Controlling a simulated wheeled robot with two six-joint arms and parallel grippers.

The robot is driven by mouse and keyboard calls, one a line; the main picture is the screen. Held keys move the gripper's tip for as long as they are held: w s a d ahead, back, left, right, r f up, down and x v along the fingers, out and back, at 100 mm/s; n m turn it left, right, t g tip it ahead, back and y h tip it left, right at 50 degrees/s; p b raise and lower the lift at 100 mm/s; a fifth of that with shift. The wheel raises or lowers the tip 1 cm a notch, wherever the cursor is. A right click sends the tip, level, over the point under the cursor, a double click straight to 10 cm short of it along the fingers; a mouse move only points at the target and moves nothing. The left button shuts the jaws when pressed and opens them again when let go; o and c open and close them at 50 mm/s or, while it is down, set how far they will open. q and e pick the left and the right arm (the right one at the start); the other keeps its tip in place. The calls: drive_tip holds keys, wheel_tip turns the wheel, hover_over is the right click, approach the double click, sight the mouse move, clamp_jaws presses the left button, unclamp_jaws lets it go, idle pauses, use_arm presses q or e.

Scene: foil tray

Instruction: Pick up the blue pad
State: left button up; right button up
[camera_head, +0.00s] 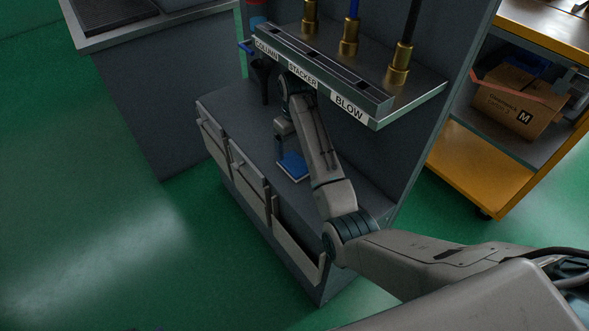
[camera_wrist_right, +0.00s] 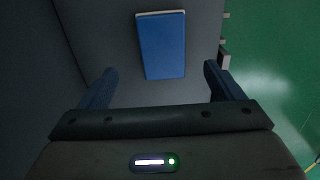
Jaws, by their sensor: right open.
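The blue pad (camera_head: 294,165) lies flat on the grey cabinet top (camera_head: 232,108), under the shelf. It has a thin white edge. In the right wrist view the blue pad (camera_wrist_right: 161,46) lies ahead of the fingertips, between their lines and a little apart from them. My right gripper (camera_wrist_right: 163,85) is open and empty in that view. In the head view my right gripper (camera_head: 279,146) is just to the left of the pad, partly hidden by its own arm. My left gripper is not in view.
A metal shelf (camera_head: 428,92) with brass fittings and labels overhangs the cabinet top, close above my right arm. Drawer fronts (camera_head: 250,165) line the cabinet's front. A yellow cart (camera_head: 485,170) with a cardboard box (camera_head: 508,100) stands at right. Green floor lies open at left.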

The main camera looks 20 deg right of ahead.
sight(295, 163)
drive_tip(key=shift+f+b, duration=0.3)
drive_tip(key=shift+f, duration=0.6)
wheel_tip(295, 163, down, 4)
drive_tip(key=shift+s+a+f+b, duration=0.1)
drive_tip(key=shift+a+b, duration=0.05)
drive_tip(key=shift+b, duration=0.35)
drive_tip(key=shift+f, duration=0.5)
drive_tip(key=c, duration=1.1)
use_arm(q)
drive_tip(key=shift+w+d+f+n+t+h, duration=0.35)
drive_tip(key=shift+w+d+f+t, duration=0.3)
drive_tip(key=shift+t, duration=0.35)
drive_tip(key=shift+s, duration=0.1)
use_arm(e)
drive_tip(key=shift+r, duration=0.1)
